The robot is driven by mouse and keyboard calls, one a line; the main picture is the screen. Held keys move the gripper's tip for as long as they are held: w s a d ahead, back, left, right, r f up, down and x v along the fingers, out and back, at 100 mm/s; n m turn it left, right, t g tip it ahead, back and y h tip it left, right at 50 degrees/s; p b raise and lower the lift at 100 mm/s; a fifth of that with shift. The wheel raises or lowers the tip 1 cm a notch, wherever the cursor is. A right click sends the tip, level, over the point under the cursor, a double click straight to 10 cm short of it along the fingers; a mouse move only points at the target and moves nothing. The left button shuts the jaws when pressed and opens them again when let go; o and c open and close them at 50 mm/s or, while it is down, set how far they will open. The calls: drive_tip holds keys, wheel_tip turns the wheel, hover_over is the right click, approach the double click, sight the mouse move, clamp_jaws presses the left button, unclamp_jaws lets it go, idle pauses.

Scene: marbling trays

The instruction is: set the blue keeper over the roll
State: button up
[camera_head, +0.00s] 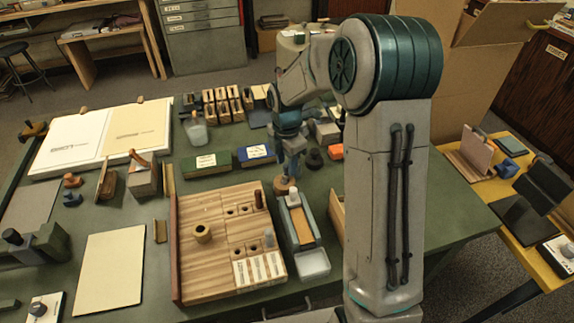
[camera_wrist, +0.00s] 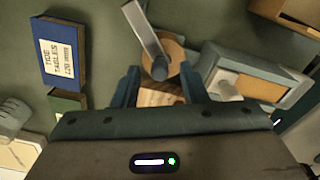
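My gripper (camera_wrist: 160,90) points down over the green table; its two dark blue fingers stand apart. Beyond them is a round wooden piece (camera_wrist: 176,58) with a dark knob and a grey bar; it also shows below my gripper in the head view (camera_head: 285,188). I see no contact with it. A small blue piece (camera_head: 72,199) lies on the table's left side, and another blue piece (camera_head: 508,168) is on the yellow table; I cannot tell which is the keeper.
A cream sheet (camera_head: 108,270) is at front left. My arm hides part of the right side.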

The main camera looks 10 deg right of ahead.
sight(287, 166)
wheel_tip(287, 166, up, 12)
idle(0.3)
idle(0.3)
drive_tip(key=s+d+m+t, duration=0.2)
drive_tip(key=s+d+m, duration=0.1)
drive_tip(key=s+m, duration=2)
drive_tip(key=shift+s+d+r+t, duration=0.25)
drive_tip(key=shift+s+t, duration=0.15)
drive_tip(key=shift+s, duration=0.2)
drive_tip(key=shift+a, duration=0.1)
